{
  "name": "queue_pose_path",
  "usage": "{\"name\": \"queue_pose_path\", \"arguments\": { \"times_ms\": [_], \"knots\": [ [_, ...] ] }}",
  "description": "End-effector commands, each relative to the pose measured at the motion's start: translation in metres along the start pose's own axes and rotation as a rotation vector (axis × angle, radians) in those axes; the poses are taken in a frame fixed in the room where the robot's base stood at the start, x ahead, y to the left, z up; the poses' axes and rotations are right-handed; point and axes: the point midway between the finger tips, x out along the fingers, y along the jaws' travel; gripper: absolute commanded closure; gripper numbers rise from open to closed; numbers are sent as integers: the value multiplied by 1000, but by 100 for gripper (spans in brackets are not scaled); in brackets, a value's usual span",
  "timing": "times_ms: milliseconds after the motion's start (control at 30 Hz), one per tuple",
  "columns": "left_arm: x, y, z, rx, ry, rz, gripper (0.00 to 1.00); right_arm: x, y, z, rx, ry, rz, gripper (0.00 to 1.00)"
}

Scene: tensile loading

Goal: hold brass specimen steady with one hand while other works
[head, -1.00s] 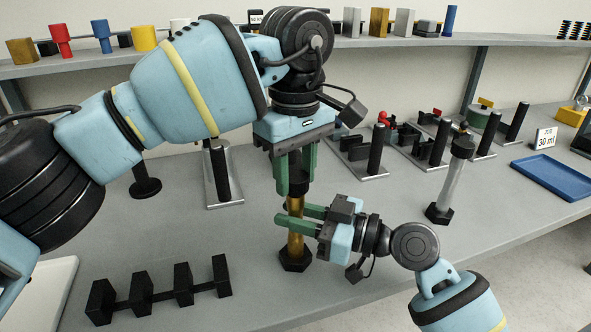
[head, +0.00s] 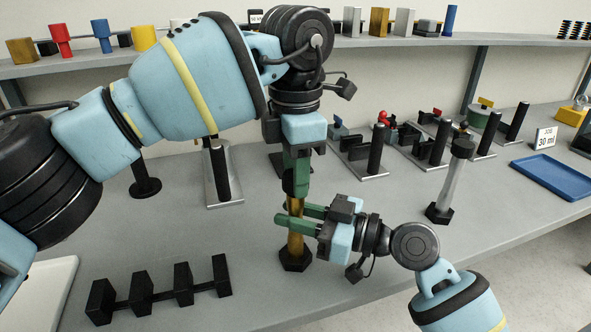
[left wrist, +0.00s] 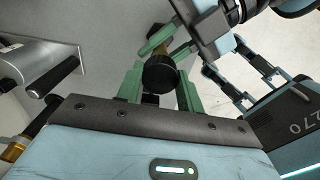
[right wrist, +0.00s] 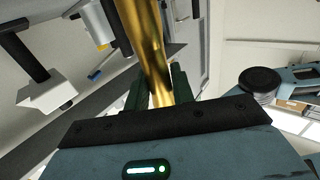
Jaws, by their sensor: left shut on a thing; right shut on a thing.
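The brass specimen (head: 296,242) stands upright in a black hexagonal base (head: 295,260) on the grey bench. My right gripper (head: 284,217) is shut on the brass rod from the right, its green fingers at mid-height. In the right wrist view the brass rod (right wrist: 150,45) runs up between the fingers. My left gripper (head: 297,178) points down from above and is shut on a black cap at the specimen's top. In the left wrist view the round black cap (left wrist: 160,74) lies between its green fingers. The fingers partly hide the cap in the head view.
A black rack (head: 160,292) lies at front left. Several black fixtures on plates (head: 375,150) stand behind. A blue tray (head: 556,177) lies at right. Bench around the specimen's base is clear.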

Motion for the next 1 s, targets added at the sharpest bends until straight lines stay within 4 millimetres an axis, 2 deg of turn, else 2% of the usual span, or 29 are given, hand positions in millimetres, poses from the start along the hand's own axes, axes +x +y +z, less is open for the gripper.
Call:
{"name": "queue_pose_path", "arguments": {
  "times_ms": [600,767,1000],
  "knots": [
    [-1,0,0,-983,0,0,90,0,1,0,0,1,2,100],
    [-1,0,0,-1136,0,0,90,0,1,0,0,1,2,100],
    [-1,0,0,-1143,0,0,90,0,1,0,-1,1,2,100]
  ]
}}
